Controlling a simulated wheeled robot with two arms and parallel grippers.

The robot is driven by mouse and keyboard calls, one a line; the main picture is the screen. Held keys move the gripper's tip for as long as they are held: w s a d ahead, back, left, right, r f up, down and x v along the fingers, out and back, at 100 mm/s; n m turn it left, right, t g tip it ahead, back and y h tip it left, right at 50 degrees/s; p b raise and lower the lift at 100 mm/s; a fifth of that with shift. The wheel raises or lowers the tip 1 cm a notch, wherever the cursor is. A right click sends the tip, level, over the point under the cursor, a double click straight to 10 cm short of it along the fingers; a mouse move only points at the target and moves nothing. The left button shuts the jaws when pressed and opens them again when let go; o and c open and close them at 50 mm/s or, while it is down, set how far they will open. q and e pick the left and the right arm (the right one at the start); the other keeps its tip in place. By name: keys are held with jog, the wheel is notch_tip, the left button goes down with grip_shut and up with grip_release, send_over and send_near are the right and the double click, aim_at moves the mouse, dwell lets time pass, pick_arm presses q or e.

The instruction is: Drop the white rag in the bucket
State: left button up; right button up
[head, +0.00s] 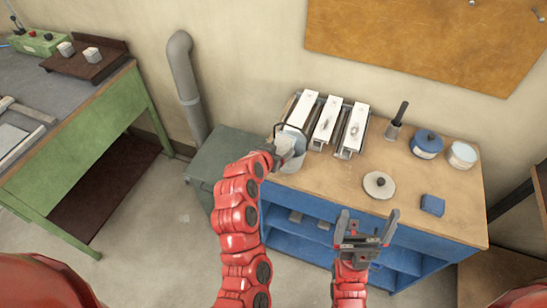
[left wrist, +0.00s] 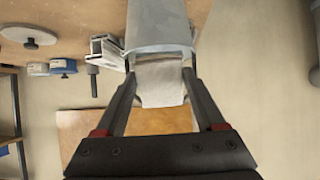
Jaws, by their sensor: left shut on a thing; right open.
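My left gripper (head: 281,158) is at the left end of the wooden bench, at a grey bucket (head: 297,163) with a thin raised handle. The gripper is shut on the pale white rag (head: 289,141). In the left wrist view the rag (left wrist: 160,82) sits between the two fingers, right at the bucket's rim; the bucket (left wrist: 157,22) fills the top middle. I cannot tell how far the rag reaches inside the rim. My right gripper (head: 366,229) is open and empty, in front of the bench's front edge.
On the wooden bench (head: 330,180) stand several clamped white profiles (head: 326,120), a dark-handled brush (head: 397,120), a blue tin (head: 427,143), a white-blue tin (head: 461,155), a round disc with a knob (head: 378,185) and a blue block (head: 432,205). A grey-green cabinet (head: 215,160) adjoins the left end.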

pick_arm(q)
jog(key=w, duration=0.1)
jog(key=w+d, duration=0.1)
jog(key=w, duration=0.1)
jog(key=shift+w+d+f, duration=0.15)
jog(key=shift+d+f, duration=0.1)
jog(key=shift+f, duration=0.15)
jog(key=shift+w+d+f+b, duration=0.2)
jog(key=shift+w+f+b, duration=0.05)
jog(key=shift+f+b, duration=0.5)
jog(key=shift+w+f+b, duration=0.15)
jog(key=shift+f+b, duration=0.15)
jog(key=shift+f, duration=0.1)
jog(key=o, duration=1.3)
jog(key=shift+r, duration=0.1)
